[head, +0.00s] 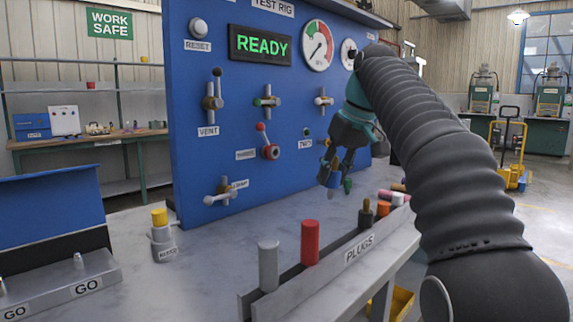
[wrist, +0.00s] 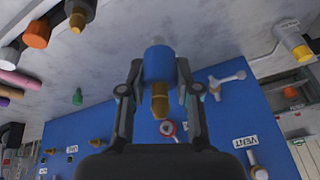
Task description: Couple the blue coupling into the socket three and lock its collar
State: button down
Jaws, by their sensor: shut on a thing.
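My gripper (head: 335,180) hangs in front of the blue test panel, fingers pointing down, shut on the blue coupling. In the wrist view the blue coupling (wrist: 158,64) sits between the two fingertips of my gripper (wrist: 156,75). The coupling appears apart from the panel. The collar's state cannot be told.
The blue panel (head: 240,110) carries levers, gauges and a READY display (head: 262,45). A PLUGS rack (head: 340,262) with grey, red and smaller plugs lines the bench front. A yellow-topped fitting (head: 162,235) stands at left.

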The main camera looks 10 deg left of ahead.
jog(key=w+a+f+m+t+y+b, duration=0.1)
jog(key=w+a+f+m+y+b, duration=0.4)
jog(key=w+a+m, duration=0.35)
jog(key=w+d+r+m+t, duration=0.3)
jog(key=w+m+t, duration=0.4)
jog(key=m+t, duration=0.3)
jog(key=shift+d+r+m+t+b, duration=0.3)
jog(key=shift+r+m+t+b, duration=0.1)
jog(key=shift+r+t, duration=0.3)
jog(key=shift+w, duration=0.1)
jog(key=shift+w+a+p, duration=0.45)
jog(key=shift+w+a, duration=0.4)
jog(key=shift+a, duration=0.35)
jog(key=shift+w+a+p, duration=0.45)
jog(key=shift+w+a, duration=0.4)
jog(key=shift+a, duration=0.3)
